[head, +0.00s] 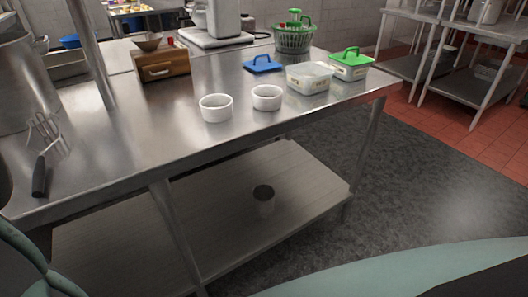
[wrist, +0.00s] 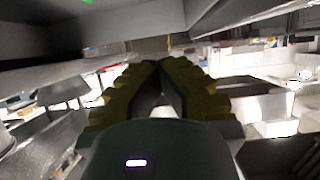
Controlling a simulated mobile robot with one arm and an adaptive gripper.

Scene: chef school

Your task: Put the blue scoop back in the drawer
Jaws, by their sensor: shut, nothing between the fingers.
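I cannot make out a blue scoop for certain in either view. A flat blue piece with a raised handle (head: 262,64) lies at the back of the steel table in the head view; it looks more like a lid. A small wooden box (head: 165,66) with a handle on its front stands at the table's back left; it may hold a drawer, and its front looks shut. My gripper (wrist: 160,68) shows only in the wrist view, its yellow fingers together at the tips with nothing between them.
The steel table (head: 130,128) also bears two white ramekins (head: 216,108), a clear container (head: 309,79), a green-lidded container (head: 350,66), a green spinner (head: 295,36) and a black-handled whisk (head: 41,172). A cup (head: 264,199) stands on the lower shelf. Floor at right is clear.

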